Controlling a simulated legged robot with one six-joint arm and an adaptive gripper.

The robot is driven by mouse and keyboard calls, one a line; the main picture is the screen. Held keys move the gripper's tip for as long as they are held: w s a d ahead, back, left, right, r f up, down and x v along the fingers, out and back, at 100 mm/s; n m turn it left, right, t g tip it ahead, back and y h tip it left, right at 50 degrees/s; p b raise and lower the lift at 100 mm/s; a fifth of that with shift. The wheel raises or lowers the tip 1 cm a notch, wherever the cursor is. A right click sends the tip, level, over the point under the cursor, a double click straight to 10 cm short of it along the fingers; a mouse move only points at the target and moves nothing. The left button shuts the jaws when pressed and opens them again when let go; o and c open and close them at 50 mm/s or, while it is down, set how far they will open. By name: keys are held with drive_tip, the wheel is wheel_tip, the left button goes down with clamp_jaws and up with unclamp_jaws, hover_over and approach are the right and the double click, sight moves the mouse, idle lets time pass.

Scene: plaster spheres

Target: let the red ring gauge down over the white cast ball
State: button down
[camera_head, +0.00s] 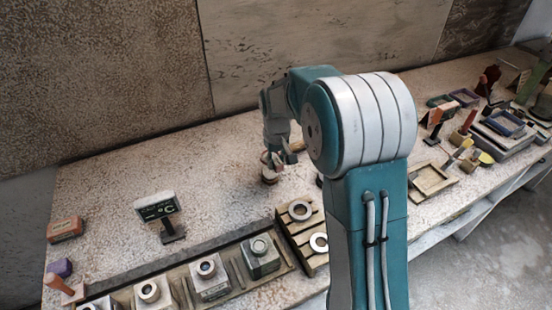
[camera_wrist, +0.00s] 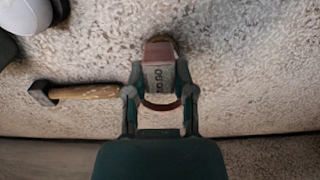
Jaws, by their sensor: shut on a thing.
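My gripper (camera_wrist: 158,82) is closed around a block with a red top and a pale face lettered "GO GO". A thin dark red curved band, which looks like part of the red ring gauge (camera_wrist: 160,105), shows between the fingers. In the head view my gripper (camera_head: 279,158) is small, above the back of the bench. A white rounded thing (camera_wrist: 24,14), likely the white cast ball, is cut off at the upper left of the wrist view. It is apart from the held piece. In the head view my arm hides most of that area.
A hammer (camera_wrist: 85,92) with a wooden handle lies left of my gripper in the wrist view. A sign (camera_head: 157,206) stands at left. A rack of grey blocks (camera_head: 210,280) and a wooden tray with rings (camera_head: 290,226) line the front. The bench at back left is clear.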

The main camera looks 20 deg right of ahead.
drive_tip(key=shift+f, duration=1.25)
drive_tip(key=shift+f, duration=1.2)
idle(0.4)
drive_tip(key=shift+r, duration=0.15)
idle(0.8)
drive_tip(key=shift+r, duration=5.35)
